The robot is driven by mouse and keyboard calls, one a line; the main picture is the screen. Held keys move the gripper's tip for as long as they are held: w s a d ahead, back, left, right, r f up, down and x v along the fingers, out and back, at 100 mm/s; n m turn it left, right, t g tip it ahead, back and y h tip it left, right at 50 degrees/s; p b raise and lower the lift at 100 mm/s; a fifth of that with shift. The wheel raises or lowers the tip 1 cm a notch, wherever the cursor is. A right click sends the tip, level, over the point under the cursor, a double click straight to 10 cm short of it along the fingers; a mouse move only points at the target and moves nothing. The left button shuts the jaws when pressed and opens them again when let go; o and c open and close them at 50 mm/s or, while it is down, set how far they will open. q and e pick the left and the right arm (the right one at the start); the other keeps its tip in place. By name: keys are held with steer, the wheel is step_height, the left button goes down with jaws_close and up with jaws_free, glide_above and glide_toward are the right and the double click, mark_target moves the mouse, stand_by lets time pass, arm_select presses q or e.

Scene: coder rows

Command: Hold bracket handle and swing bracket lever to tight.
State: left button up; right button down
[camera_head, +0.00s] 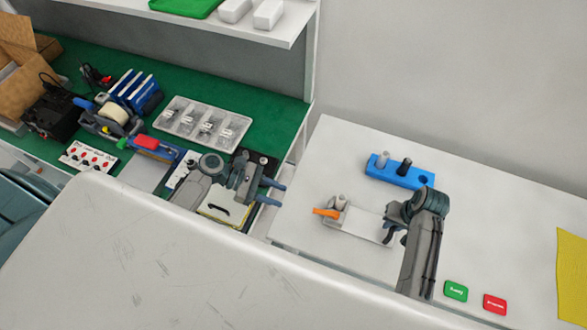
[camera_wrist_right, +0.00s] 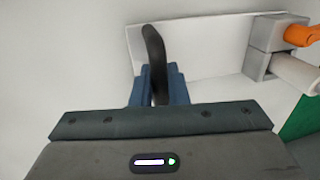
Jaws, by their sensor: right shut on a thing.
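The bracket is a white plate (camera_head: 358,222) on the white table, with a grey block and pale post (camera_head: 340,204) at its left end. Its orange lever (camera_head: 326,212) points left from the block; part of it shows at the right edge of the right wrist view (camera_wrist_right: 302,36). The black bracket handle (camera_wrist_right: 153,58) stands between the blue fingers of my right gripper (camera_wrist_right: 158,88), which is shut on it. In the head view my right gripper (camera_head: 390,229) is at the plate's right end. My left gripper (camera_head: 279,194) is open and empty, left of the bracket, apart from the lever.
A blue block (camera_head: 399,171) with posts stands behind the bracket. Green (camera_head: 456,291) and red (camera_head: 495,304) buttons lie at the front right, near a yellow sheet (camera_head: 572,265). The green bench at left holds a clear parts tray (camera_head: 205,122) and tools. The table's right middle is clear.

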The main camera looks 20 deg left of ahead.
steer(key=c, duration=1.3)
jaws_free()
steer(key=shift+c, duration=0.2)
steer(key=shift+r, duration=0.1)
step_height(320, 180, up, 10)
steer(key=d+b, duration=0.2)
steer(key=shift+r+b, duration=0.25)
steer(key=shift+b, duration=0.15)
